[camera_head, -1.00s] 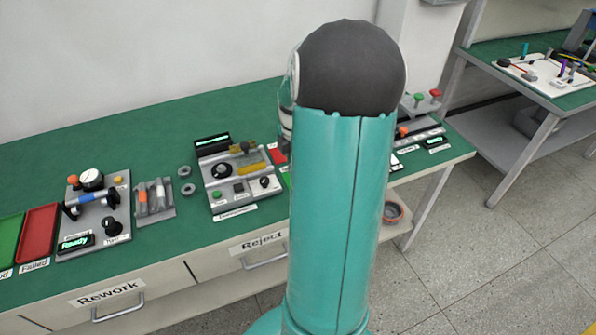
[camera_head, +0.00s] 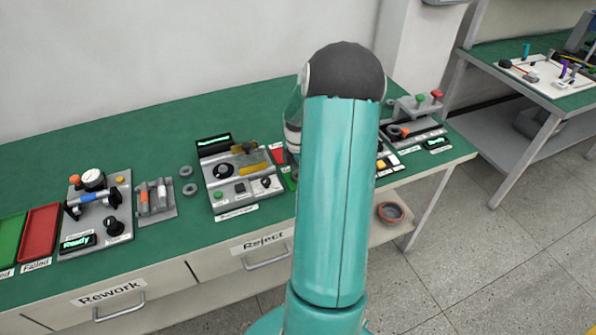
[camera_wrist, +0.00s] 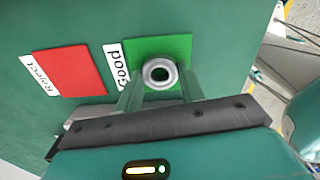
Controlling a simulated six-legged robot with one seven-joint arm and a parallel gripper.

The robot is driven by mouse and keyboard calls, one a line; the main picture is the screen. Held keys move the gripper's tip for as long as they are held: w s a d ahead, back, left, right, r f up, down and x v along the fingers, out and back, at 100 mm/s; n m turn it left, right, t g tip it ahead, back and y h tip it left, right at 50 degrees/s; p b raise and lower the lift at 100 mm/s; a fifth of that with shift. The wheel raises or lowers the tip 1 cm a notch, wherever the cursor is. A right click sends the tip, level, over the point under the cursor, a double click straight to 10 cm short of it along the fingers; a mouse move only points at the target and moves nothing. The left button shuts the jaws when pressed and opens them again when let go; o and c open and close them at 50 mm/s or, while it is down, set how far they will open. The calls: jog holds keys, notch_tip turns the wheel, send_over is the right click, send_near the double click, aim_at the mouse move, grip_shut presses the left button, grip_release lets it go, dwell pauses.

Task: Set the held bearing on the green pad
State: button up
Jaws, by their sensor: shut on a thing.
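In the wrist view, a grey ring-shaped bearing (camera_wrist: 160,74) is held between the two fingers of my gripper (camera_wrist: 160,86). My gripper is shut on it. The green pad (camera_wrist: 176,46), with a "Good" label beside it, lies behind the bearing in this view, and the bearing overlaps its lower part. I cannot tell whether the bearing touches the pad. In the head view, my arm hides the gripper and bearing, and only a sliver of the green pad (camera_head: 291,180) shows at the arm's left edge.
A red pad (camera_wrist: 69,73) labelled "Reject" lies left of the green pad in the wrist view. In the head view, a test device (camera_head: 238,180) stands left of my arm. Two loose rings (camera_head: 188,181) lie farther left. Another fixture (camera_head: 415,130) stands right of my arm.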

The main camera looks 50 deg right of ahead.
jog(key=shift+f, duration=0.15)
jog(key=o, duration=1)
notch_tip(320, 180, up, 12)
